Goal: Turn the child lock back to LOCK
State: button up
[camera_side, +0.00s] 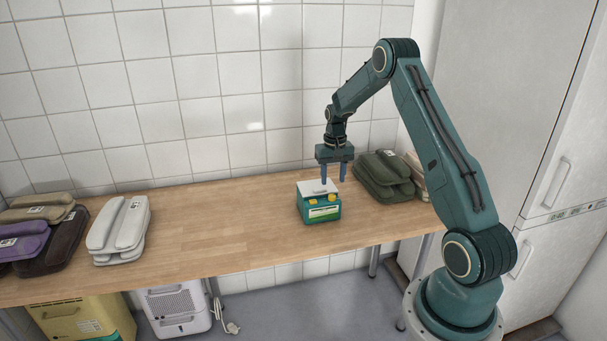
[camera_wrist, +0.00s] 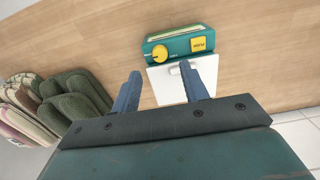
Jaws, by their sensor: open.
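A small teal box with a white lid (camera_side: 318,187) stands on the wooden table; its teal front (camera_wrist: 180,42) faces away from my gripper's palm in the wrist view. A round yellow knob (camera_wrist: 159,53) and a square yellow piece with dark lettering (camera_wrist: 199,44) sit on that front. No LOCK marking is readable, and I cannot tell which way the knob points. My gripper (camera_side: 333,181) is open and empty, pointing down just above the box. In the wrist view its fingertips (camera_wrist: 160,69) reach over the white lid, short of the knob.
Folded green bundles (camera_side: 385,178) lie right of the box, close to my gripper. White (camera_side: 119,230), purple and brown bundles lie at the table's left. The wooden table (camera_side: 220,225) is clear between them and the box. A tiled wall (camera_side: 225,100) stands behind.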

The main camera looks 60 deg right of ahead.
aim_at(332, 195)
jog(key=shift+f, duration=3)
grip_shut()
